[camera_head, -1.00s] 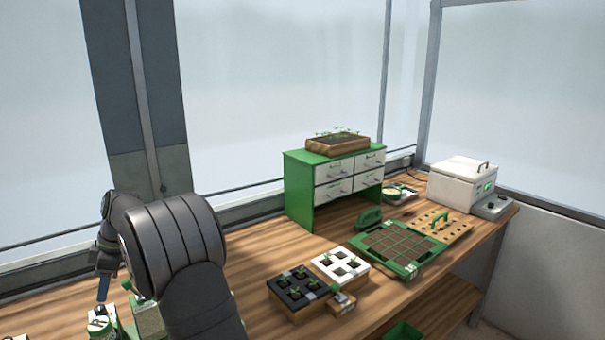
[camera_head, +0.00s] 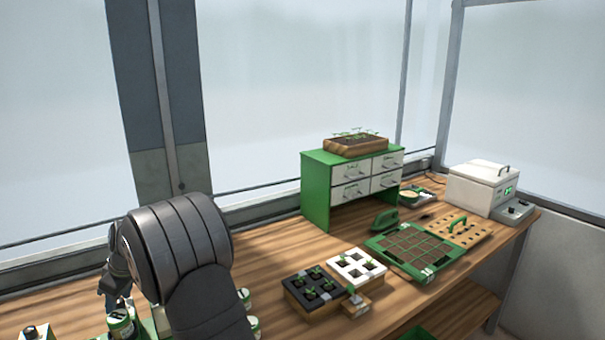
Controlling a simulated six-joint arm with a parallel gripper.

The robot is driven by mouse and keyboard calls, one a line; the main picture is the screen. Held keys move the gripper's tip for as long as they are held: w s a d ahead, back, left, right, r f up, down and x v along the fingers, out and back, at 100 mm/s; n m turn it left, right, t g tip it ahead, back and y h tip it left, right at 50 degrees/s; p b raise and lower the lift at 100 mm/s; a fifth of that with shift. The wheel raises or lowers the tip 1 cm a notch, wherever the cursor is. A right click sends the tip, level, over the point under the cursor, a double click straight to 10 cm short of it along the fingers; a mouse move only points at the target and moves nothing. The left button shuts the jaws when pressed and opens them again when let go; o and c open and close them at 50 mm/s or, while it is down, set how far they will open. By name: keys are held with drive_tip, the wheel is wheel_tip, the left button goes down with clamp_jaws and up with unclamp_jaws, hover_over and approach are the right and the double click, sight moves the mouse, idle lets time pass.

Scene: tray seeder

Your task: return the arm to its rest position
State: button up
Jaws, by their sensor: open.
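My gripper (camera_head: 109,298) is at the lower left of the view, beyond the dark, ribbed bulk of my arm (camera_head: 180,250). It is small and partly hidden by the arm, and its jaws are open with nothing visible in them. It hangs above the left part of the wooden bench, close to a small green-and-white jar (camera_head: 121,322). I cannot tell whether it touches the jar.
A black seedling tray (camera_head: 313,291) and a white tray (camera_head: 356,267) lie right of my arm. Beyond are a green soil tray (camera_head: 415,248), a green drawer cabinet (camera_head: 316,190) and a white lidded box (camera_head: 479,187). Bare bench (camera_head: 270,250) lies between arm and cabinet.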

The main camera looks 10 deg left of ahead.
drive_tip(key=shift+s+m+t, duration=0.1)
drive_tip(key=shift+m+t, duration=0.45)
drive_tip(key=shift+m, duration=0.9)
drive_tip(key=shift+s+m+t, duration=0.1)
drive_tip(key=shift+m+t, duration=0.45)
drive_tip(key=shift+m, duration=0.9)
drive_tip(key=shift+s+d+r+h, duration=0.15)
drive_tip(key=shift+d+r, duration=0.1)
drive_tip(key=shift+r, duration=0.45)
drive_tip(key=shift+s+d+r+h, duration=0.1)
drive_tip(key=shift+d+r+h, duration=0.1)
drive_tip(key=shift+r, duration=0.5)
drive_tip(key=o, duration=1.2)
drive_tip(key=s+d+r+n+t+h, duration=0.1)
drive_tip(key=s+r+n, duration=0.2)
drive_tip(key=s+n, duration=0.65)
drive_tip(key=s+r+n+t+h, duration=0.1)
drive_tip(key=s+r+n+h, duration=0.2)
drive_tip(key=s, duration=1.1)
drive_tip(key=shift+n+t+y, duration=0.3)
drive_tip(key=shift+n+y, duration=0.25)
drive_tip(key=x, duration=0.9)
drive_tip(key=shift+w+f, duration=0.15)
drive_tip(key=shift+w, duration=0.15)
